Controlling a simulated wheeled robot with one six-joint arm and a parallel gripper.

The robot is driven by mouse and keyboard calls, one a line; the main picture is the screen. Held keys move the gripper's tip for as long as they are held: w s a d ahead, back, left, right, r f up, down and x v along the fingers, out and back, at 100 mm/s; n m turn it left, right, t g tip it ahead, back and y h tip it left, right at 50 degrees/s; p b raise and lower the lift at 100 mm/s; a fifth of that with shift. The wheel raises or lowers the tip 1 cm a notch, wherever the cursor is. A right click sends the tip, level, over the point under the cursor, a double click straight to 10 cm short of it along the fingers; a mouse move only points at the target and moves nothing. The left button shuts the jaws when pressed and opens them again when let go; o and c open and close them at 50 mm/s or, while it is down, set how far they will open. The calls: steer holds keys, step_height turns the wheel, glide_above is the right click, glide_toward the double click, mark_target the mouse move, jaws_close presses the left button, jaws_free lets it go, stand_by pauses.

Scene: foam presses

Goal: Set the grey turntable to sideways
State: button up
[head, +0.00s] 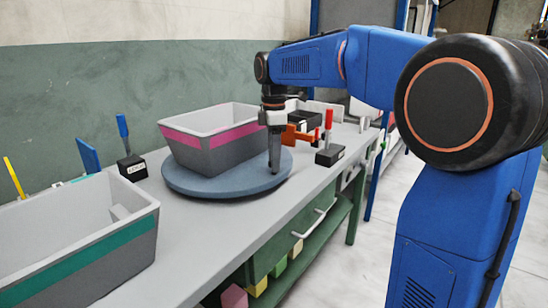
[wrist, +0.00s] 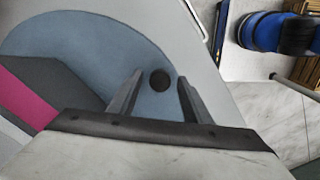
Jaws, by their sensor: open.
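The grey turntable (head: 208,188) is a flat blue-grey disc on the workbench; it also shows in the wrist view (wrist: 100,40). A grey crate with a pink band (head: 228,157) stands on it, and its corner shows at the left of the wrist view (wrist: 38,82). My gripper (head: 274,172) points down over the disc's right part, beside the crate. In the wrist view my gripper (wrist: 160,84) is open, with a dark round knob (wrist: 160,80) on the disc between its fingers. The fingers appear apart from the knob. Whether they reach down around it, I cannot tell.
A grey crate with a teal band (head: 95,262) stands at the near left. A blue-handled lever block (head: 132,168) is left of the disc, a red-handled block (head: 330,154) right of it. An orange part (head: 297,135) lies behind my gripper. The bench front between the crates is clear.

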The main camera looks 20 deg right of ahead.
jaws_close()
steer(key=shift+w+d, duration=0.1)
steer(key=shift+d, duration=0.05)
